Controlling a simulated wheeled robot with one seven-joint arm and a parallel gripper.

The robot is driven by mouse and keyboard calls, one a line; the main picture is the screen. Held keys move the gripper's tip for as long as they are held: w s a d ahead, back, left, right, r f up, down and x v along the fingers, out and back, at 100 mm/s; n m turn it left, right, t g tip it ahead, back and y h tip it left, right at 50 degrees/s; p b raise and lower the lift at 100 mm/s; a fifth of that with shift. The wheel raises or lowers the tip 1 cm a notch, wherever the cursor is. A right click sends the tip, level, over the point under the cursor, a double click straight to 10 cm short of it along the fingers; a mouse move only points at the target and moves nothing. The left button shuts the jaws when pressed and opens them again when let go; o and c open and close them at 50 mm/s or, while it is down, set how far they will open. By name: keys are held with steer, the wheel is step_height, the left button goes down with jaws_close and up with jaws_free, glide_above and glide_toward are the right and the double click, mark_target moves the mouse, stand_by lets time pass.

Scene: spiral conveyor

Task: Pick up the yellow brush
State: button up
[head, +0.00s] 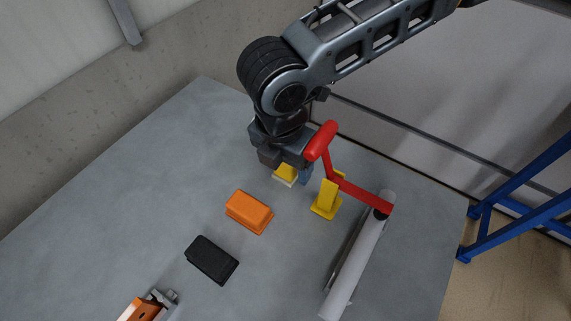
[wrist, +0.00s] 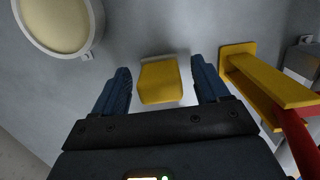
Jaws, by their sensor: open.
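The yellow brush (head: 286,173) stands on the grey table, partly hidden under my gripper in the head view. A pale edge shows along its lower side. In the wrist view the yellow brush (wrist: 160,80) lies between the two blue fingers of my gripper (wrist: 161,88). The fingers are open, with a gap on each side of the brush. In the head view my gripper (head: 290,172) points down at the brush, and its far finger is hidden.
A yellow stand (head: 326,200) with a red handle (head: 321,140) is close to the right of my gripper. An orange block (head: 249,211) and a black block (head: 211,259) are nearer. The table's left side is clear.

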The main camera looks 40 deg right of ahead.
steer(key=shift+f, duration=0.2)
steer(key=shift+c, duration=0.4)
steer(key=c, duration=1)
steer(key=shift+r, duration=0.1)
step_height(320, 180, up, 18)
steer(key=b, duration=0.1)
steer(key=o, duration=0.6)
steer(key=shift+c, duration=0.2)
steer(key=c, duration=0.4)
